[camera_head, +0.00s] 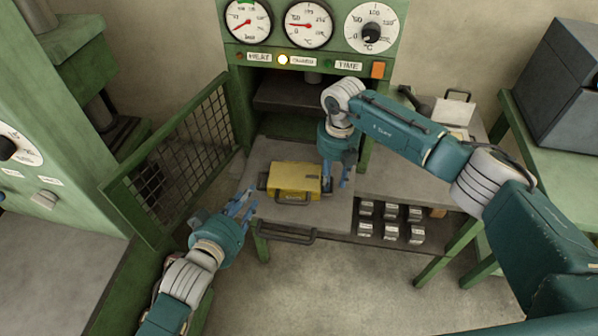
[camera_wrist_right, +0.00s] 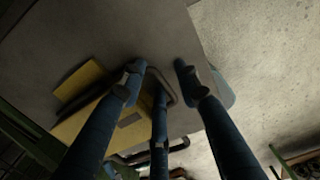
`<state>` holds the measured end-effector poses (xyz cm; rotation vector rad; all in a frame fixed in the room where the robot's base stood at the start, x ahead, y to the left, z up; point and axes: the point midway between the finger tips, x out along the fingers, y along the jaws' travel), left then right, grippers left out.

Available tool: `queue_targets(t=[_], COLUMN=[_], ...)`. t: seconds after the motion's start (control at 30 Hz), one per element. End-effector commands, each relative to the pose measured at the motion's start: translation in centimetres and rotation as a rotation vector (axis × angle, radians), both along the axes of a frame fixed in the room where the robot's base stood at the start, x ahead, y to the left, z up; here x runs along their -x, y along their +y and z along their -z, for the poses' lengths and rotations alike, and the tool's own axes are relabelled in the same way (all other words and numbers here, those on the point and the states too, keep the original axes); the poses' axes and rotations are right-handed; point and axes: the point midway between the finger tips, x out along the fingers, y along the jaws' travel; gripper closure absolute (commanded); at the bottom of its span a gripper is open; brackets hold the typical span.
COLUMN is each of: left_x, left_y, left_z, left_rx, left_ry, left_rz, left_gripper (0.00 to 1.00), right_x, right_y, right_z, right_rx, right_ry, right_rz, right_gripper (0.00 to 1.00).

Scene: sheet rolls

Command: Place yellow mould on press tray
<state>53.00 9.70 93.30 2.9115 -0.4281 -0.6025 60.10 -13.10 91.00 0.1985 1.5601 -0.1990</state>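The yellow mould (camera_head: 294,178) sits on the grey press tray (camera_head: 325,222), which is pulled out in front of the open press. The mould has dark handles at its sides and front. My right gripper (camera_head: 335,177) points down at the mould's right end. In the right wrist view its blue fingers (camera_wrist_right: 160,82) are spread, with a dark handle loop (camera_wrist_right: 168,92) between them; contact cannot be told. The yellow mould (camera_wrist_right: 85,100) lies left of them there. My left gripper (camera_head: 243,205) is open and empty, just left of the mould and apart from it.
The press's mesh door (camera_head: 180,155) stands open at the left. The tray has its own front handle (camera_head: 285,236). A bench (camera_head: 405,185) with small metal blocks (camera_head: 390,220) below stands right of the tray. A green table with a dark box (camera_head: 565,75) is at far right.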

Motion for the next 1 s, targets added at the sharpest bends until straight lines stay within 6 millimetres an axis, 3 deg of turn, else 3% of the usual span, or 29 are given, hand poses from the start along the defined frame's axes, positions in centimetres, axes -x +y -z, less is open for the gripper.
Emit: queue_targets(t=[0.07, 0.2, 0.23, 0.63, 0.77, 1.0], left_x=[0.0, 0.0, 0.0, -0.1, -0.1, -0.1], left_y=[0.0, 0.0, 0.0, -0.1, -0.1, -0.1], left_z=[0.0, 0.0, 0.0, -0.1, -0.1, -0.1], left_rx=[0.0, 0.001, 0.001, 0.002, 0.002, 0.002], left_ry=[-0.001, -0.001, -0.001, -0.002, -0.002, -0.002], left_rz=[0.0, 0.001, 0.001, 0.0, 0.0, 0.0], left_gripper=[0.72, 0.72, 0.72, 0.72, 0.72, 0.72], right_x=[0.0, 0.0, 0.0, 0.0, -0.1, 0.1], right_y=[0.1, 0.0, 0.0, 0.1, 0.1, 0.0], right_z=[0.2, 0.2, 0.2, -0.6, -2.6, -7.8], right_rx=[-0.001, 0.0, 0.0, -0.002, -0.002, 0.001], right_ry=[0.0, 0.0, 0.0, -0.001, -0.006, -0.006], right_rz=[-0.001, 0.0, 0.0, -0.001, -0.003, -0.001], right_gripper=[0.68, 0.4, 0.37, 0.37, 0.37, 0.37])
